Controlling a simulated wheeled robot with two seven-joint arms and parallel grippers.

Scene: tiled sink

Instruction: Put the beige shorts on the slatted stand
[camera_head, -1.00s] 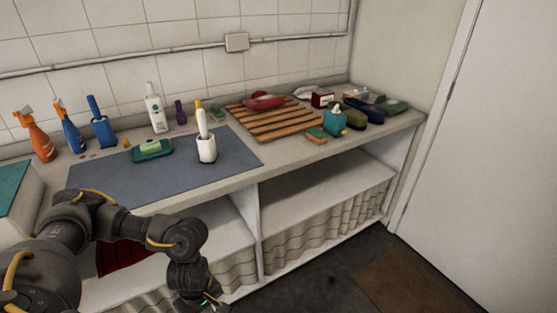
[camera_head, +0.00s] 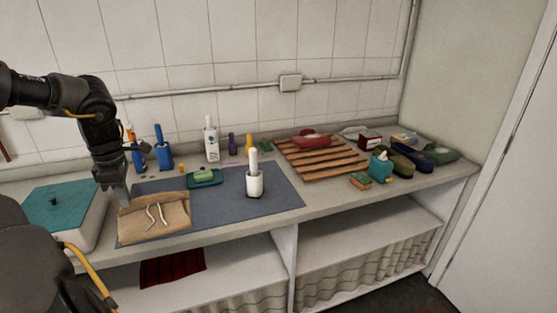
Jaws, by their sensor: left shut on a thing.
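The beige shorts (camera_head: 155,218), folded with white drawstrings on top, are at the left end of the grey-blue mat (camera_head: 223,209). My left gripper (camera_head: 122,203) points down at the shorts' upper left corner and is shut on them. Whether the shorts rest on the mat or are slightly lifted, I cannot tell. The slatted wooden stand (camera_head: 323,169) is at the back right of the counter, with a red item (camera_head: 313,140) at its rear edge. My right gripper is not in view.
A white holder with a brush (camera_head: 254,184) and a green soap dish (camera_head: 204,178) stand between shorts and stand. Bottles (camera_head: 211,140) line the back. A sponge (camera_head: 361,180) and teal dispenser (camera_head: 380,167) sit right of the stand. A teal-topped box (camera_head: 62,213) is at left.

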